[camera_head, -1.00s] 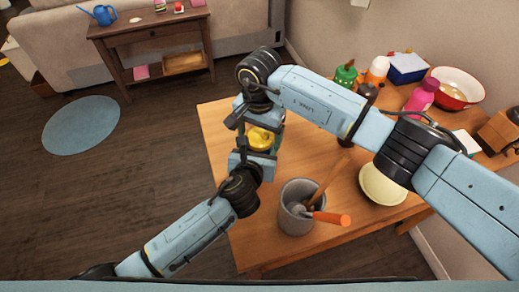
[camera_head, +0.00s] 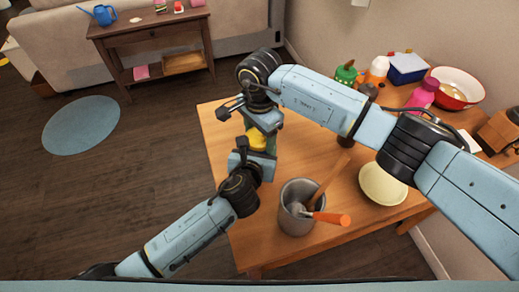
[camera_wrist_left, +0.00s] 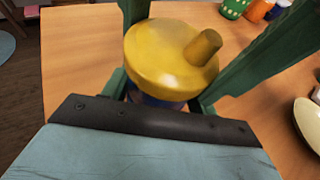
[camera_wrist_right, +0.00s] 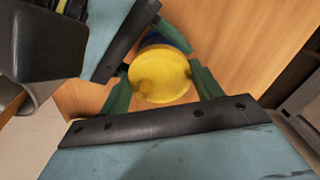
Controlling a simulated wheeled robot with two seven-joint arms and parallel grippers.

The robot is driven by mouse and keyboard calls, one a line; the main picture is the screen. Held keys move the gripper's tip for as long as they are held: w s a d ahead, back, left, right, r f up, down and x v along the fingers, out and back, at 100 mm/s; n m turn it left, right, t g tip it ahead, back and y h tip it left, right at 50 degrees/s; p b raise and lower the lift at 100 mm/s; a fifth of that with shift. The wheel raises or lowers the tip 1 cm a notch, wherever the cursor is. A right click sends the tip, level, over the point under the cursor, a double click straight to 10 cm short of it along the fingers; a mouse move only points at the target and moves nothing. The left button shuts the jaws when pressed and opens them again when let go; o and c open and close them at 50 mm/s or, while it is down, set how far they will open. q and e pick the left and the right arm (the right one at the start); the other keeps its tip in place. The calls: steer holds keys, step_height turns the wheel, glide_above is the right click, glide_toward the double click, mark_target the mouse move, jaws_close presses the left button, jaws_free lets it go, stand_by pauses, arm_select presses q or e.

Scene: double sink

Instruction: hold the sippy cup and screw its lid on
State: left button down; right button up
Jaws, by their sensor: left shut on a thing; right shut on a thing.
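The sippy cup's yellow lid (camera_head: 257,138) shows between my two grippers at the table's left side. In the left wrist view the lid (camera_wrist_left: 165,62) has a stubby spout, and a strip of the dark blue cup (camera_wrist_left: 150,100) shows under it. My left gripper (camera_head: 258,160) is shut on the cup from the near side. My right gripper (camera_head: 260,130) comes from above and is shut on the lid; its green fingers flank the lid (camera_wrist_right: 160,75) in the right wrist view. The lid sits on the cup, but the seam between them is hidden.
A grey utensil pot (camera_head: 297,222) with an orange-handled tool stands close to the right of the grippers. A cream bowl (camera_head: 383,186), pink bottle (camera_head: 422,95), green cup (camera_head: 345,76) and red-rimmed bowl (camera_head: 455,90) stand further right. The table's left edge is near.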

steer(key=shift+m, duration=1.1)
steer(key=o, duration=1.1)
steer(key=shift+r, duration=2.3)
steer(key=shift+c, duration=0.5)
